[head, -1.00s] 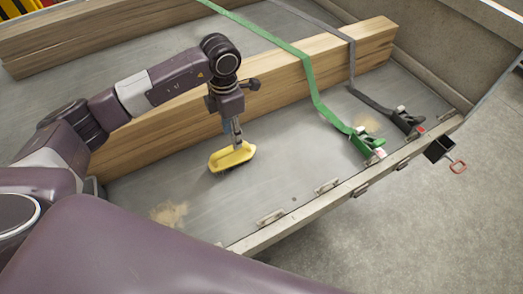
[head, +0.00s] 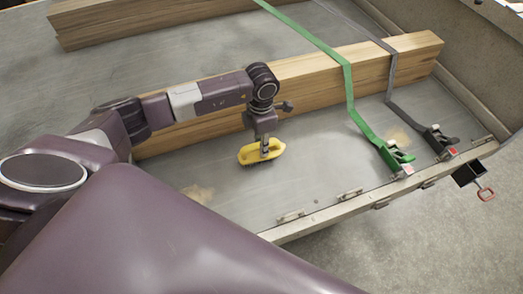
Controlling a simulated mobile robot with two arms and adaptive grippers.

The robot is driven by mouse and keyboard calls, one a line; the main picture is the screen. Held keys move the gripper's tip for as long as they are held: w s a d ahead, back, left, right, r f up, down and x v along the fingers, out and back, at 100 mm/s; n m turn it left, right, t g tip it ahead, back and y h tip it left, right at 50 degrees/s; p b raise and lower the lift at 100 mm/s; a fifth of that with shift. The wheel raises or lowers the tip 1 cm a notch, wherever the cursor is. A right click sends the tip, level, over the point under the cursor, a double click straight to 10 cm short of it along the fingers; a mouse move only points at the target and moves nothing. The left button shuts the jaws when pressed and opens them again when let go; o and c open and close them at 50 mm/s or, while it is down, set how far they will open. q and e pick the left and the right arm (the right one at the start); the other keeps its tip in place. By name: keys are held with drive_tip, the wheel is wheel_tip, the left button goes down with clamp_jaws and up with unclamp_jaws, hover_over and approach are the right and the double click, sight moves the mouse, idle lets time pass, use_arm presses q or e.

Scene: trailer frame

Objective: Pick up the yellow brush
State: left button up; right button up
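The yellow brush (head: 277,151) is in the middle of the head view, on or very close to the grey trailer bed. Its dark bristles face down. My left gripper (head: 265,151) points down from above and its fingers are at the middle of the brush, overlapping its yellow body. The fingers are small here, and I cannot tell whether they are closed on the brush or only around it. My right gripper is not in view.
A long timber beam (head: 310,80) lies just behind the brush. A green strap (head: 350,95) and a grey strap (head: 391,78) cross it, ending in ratchets at the right. The trailer's edge rail (head: 330,209) runs in front. Bed (head: 310,160) right of the brush is clear.

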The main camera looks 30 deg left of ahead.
use_arm(q)
clamp_jaws()
drive_tip(key=shift+r, duration=0.15)
wheel_tip(320, 180, up, 20)
drive_tip(key=b, duration=0.3)
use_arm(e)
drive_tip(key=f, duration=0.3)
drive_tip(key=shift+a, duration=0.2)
use_arm(q)
drive_tip(key=shift+c, duration=1.2)
unclamp_jaws()
clamp_jaws()
